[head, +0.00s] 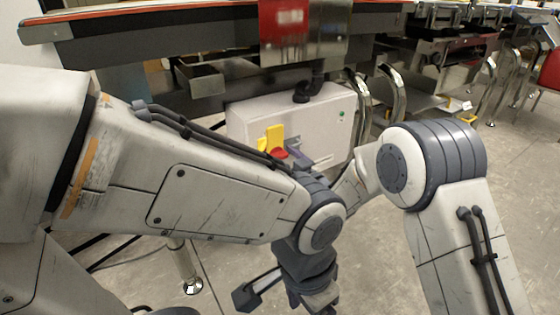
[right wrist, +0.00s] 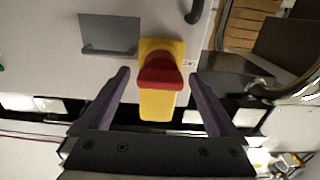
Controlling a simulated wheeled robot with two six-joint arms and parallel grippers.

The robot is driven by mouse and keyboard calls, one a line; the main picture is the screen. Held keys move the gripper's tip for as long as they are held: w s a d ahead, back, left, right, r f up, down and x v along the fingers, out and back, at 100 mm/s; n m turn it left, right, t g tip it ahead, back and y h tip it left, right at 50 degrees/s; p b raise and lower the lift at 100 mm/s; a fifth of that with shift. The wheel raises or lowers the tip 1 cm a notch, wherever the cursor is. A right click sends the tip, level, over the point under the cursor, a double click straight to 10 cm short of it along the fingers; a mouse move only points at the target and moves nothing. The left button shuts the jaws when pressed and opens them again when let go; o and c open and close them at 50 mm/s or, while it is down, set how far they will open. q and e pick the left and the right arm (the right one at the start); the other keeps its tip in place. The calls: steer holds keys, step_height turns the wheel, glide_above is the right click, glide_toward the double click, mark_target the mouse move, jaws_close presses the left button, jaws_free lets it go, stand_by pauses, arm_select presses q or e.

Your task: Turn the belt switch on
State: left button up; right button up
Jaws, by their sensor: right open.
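The belt switch is a red handle (right wrist: 160,72) on a yellow plate (right wrist: 157,106), near the centre of the right wrist view. In the head view, the yellow plate (head: 275,136) and red handle (head: 278,154) show on the front of a pale control box (head: 320,122), partly hidden by my left arm. My right gripper (right wrist: 158,75) is open, with its two purple fingers on either side of the handle and gaps between; its purple finger also shows in the head view (head: 295,153). My left gripper (head: 285,288) hangs low in the head view; its jaws are unclear.
The belt frame (head: 190,38) with its orange edge runs above the box. A red and grey unit (head: 303,35) hangs over the box. Curved metal tubes (head: 395,90) stand to the right. A grey plate (right wrist: 110,34) is beside the switch. Open floor (head: 520,170) lies at right.

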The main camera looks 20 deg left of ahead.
steer(key=shift+w+a, duration=0.1)
steer(key=shift+a, duration=0.05)
jaws_close()
